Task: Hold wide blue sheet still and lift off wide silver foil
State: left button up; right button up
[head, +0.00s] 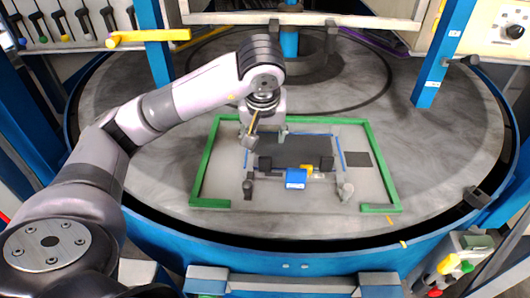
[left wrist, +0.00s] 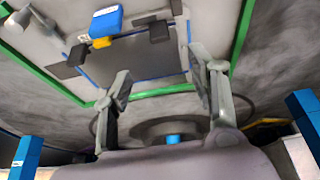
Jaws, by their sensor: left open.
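The wide silver foil looks like a dark grey sheet (head: 305,148) inside the green frame. Thin blue edges of the wide blue sheet (head: 342,152) show around it, so the foil seems to lie on top. My left gripper (head: 265,138) is open and empty, over the far left part of the sheets. In the left wrist view its two fingers (left wrist: 160,68) stand wide apart, with the foil (left wrist: 145,62) beyond them. Whether the fingers touch anything I cannot tell. My right gripper is not in view.
A green frame (head: 375,150) surrounds the sheets, open at the near side. A blue block (head: 296,179), a yellow piece (head: 307,169) and dark blocks (head: 326,163) sit at the near edge. Grey posts (head: 345,190) stand nearby. A dark square (head: 357,159) lies right.

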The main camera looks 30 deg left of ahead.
aim_at(265, 157)
pick_arm(q)
jog(key=p+x, duration=0.2)
jog(key=x, duration=0.9)
jog(key=shift+a+r, duration=0.1)
jog(key=shift+a, duration=0.05)
jog(key=p+x, duration=0.1)
jog(key=x, duration=0.2)
jog(key=shift+w, duration=0.15)
jog(key=shift+f, duration=0.4)
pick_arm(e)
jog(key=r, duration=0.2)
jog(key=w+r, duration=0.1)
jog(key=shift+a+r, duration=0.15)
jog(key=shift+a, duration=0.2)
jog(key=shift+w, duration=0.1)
